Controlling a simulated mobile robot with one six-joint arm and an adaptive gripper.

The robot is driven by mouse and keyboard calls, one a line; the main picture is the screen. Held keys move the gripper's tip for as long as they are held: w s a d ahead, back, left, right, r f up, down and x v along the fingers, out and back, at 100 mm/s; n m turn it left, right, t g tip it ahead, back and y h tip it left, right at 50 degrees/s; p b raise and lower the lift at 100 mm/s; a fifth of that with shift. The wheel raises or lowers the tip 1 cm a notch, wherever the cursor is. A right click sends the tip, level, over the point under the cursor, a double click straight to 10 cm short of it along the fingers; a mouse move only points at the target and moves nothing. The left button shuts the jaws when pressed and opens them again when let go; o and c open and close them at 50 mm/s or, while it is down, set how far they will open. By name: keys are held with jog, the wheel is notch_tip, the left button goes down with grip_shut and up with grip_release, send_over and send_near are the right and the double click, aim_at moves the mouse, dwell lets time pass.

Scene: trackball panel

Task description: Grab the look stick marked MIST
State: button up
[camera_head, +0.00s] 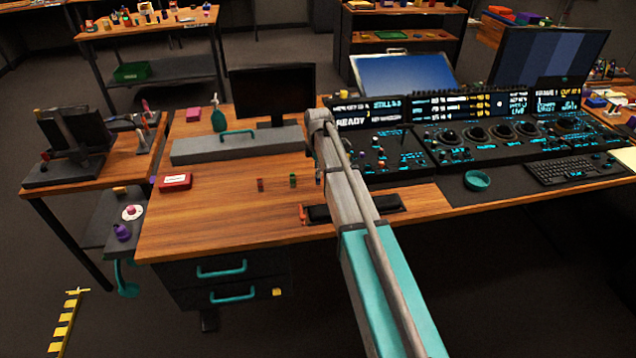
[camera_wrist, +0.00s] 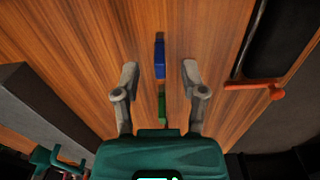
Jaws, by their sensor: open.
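My gripper (camera_wrist: 160,72) is open, pointing down over the wooden desk, with nothing in its jaws. In the wrist view a small blue stick (camera_wrist: 159,60) shows between the fingertips, and a small green stick (camera_wrist: 162,106) shows nearer the palm. Both appear to be below the fingers. In the head view the green stick (camera_head: 292,180) and a small reddish stick (camera_head: 260,184) stand on the desk, left of my arm. My arm hides the gripper there. No marking can be read on any stick, so I cannot tell which says MIST.
A grey case (camera_head: 240,144) with a teal handle is behind the sticks. A red box (camera_head: 176,182) lies left; the control panel (camera_head: 470,140) is right.

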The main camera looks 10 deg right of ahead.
jog(key=shift+f+b, duration=0.65)
jog(key=shift+f, duration=0.3)
grip_shut()
